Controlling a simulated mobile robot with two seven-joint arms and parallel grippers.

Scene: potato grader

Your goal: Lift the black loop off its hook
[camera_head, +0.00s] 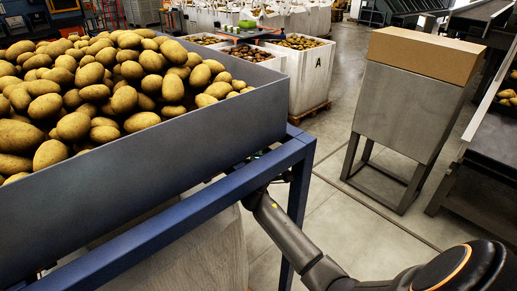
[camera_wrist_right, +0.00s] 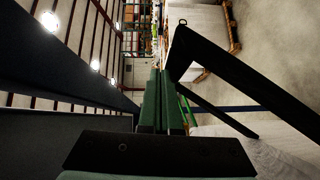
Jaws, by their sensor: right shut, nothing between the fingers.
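My right gripper (camera_wrist_right: 161,75) shows in the right wrist view as two green-faced fingers close together, shut and empty. In the head view my right arm reaches under the blue frame (camera_head: 195,205), and its hand is mostly hidden behind the frame's corner. A pale bulk bag (camera_head: 215,250) hangs below the frame; part of it shows in the wrist view (camera_wrist_right: 285,145). A small dark ring (camera_wrist_right: 182,22) shows at the end of a dark beam in the wrist view; I cannot tell whether it is the black loop. No hook is clearly visible. My left gripper is not in view.
A grey hopper (camera_head: 190,140) full of potatoes stands above the frame at the left. A cardboard-topped grey stand (camera_head: 400,110) is at the right. A white crate (camera_head: 305,75) marked A stands behind. Bare floor (camera_head: 345,205) lies between frame and stand.

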